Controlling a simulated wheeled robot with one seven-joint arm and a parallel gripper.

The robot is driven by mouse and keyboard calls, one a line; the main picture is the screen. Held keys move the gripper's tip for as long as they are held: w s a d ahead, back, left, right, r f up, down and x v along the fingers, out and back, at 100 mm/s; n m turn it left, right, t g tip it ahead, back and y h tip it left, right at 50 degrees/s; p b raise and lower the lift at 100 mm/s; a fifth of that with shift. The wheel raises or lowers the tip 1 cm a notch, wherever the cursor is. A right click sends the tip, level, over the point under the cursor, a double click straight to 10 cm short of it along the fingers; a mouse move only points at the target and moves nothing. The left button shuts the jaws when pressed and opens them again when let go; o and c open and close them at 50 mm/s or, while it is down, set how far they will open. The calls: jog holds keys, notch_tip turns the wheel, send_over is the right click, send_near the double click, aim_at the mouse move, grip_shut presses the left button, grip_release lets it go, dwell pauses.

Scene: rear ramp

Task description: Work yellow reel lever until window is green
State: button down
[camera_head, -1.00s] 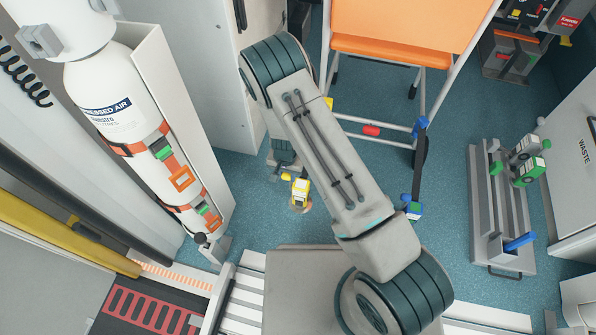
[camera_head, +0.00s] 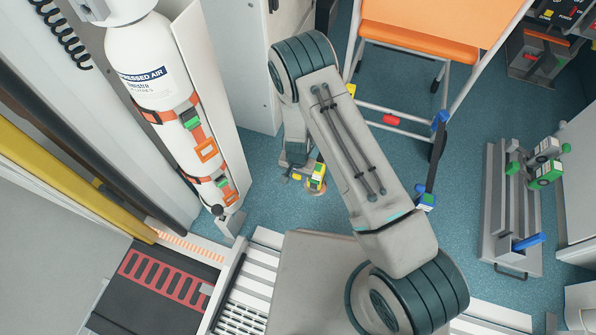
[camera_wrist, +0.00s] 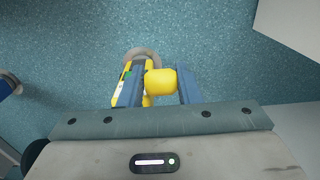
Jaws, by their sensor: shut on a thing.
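The yellow reel (camera_head: 319,172) sits low near the floor in the head view, just right of my gripper (camera_head: 298,170). A small green patch shows on its side, but I cannot tell whether it is the window. In the wrist view the yellow lever knob (camera_wrist: 160,83) is between the two blue-grey fingers of my gripper (camera_wrist: 159,90), which is shut on it. The reel body (camera_wrist: 123,88) is partly hidden behind the left finger, with a small green spot and a pale label. The lever's arm is mostly hidden.
A strapped white air cylinder (camera_head: 150,75) stands at left. An orange-seated chair (camera_head: 415,40) with a blue-clamped strap is behind at right. A grey rack (camera_head: 495,215) with green clamps stands further right. Blue floor around the reel is clear.

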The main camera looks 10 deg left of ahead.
jog(key=shift+s+f, duration=0.1)
jog(key=shift+s, duration=0.1)
jog(key=c, duration=1)
grip_release()
jog(key=shift+w+d, duration=0.1)
jog(key=shift+w, duration=0.05)
jog(key=shift+c, duration=0.2)
notch_tip(320, 180, up, 14)
jog(key=p, duration=0.5)
